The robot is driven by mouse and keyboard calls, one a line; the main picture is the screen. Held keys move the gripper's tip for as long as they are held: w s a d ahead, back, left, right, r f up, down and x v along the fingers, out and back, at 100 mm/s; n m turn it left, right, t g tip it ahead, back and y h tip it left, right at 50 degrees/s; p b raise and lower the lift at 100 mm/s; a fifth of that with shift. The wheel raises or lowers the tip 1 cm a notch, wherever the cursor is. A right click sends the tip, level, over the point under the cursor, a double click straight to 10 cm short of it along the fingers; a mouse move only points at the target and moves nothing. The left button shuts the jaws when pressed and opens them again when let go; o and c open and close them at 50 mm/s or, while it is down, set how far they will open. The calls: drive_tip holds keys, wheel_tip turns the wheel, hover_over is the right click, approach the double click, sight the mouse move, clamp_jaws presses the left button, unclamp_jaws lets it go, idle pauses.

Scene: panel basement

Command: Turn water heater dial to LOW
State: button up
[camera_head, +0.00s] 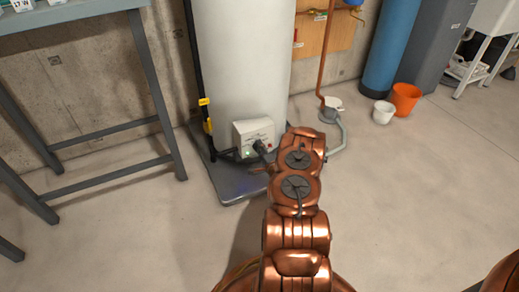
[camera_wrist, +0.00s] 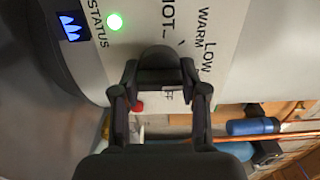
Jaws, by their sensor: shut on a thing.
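The water heater (camera_head: 240,60) is a tall white cylinder standing on a grey base. Its white control box (camera_head: 250,129) sits low on the front, and my gripper (camera_head: 262,150) is at it. In the wrist view, the dark dial (camera_wrist: 161,60) lies between the fingertips of my gripper (camera_wrist: 162,90), which is shut on it. The panel (camera_wrist: 235,50) appears turned sideways, with HOT, WARM and LOW printed around the dial. Another label is mostly hidden by the gripper. I cannot tell which mark the dial points to. A green STATUS light (camera_wrist: 115,21) is lit.
A grey metal table (camera_head: 90,12) stands at left. A copper pipe (camera_head: 327,55) runs down right of the heater. A white bucket (camera_head: 383,112) and an orange bucket (camera_head: 405,98) stand farther right. The concrete floor (camera_head: 420,190) is clear at right.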

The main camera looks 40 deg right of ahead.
drive_tip(key=o, duration=1.1)
drive_tip(key=v, duration=1.2)
drive_tip(key=shift+w, duration=0.1)
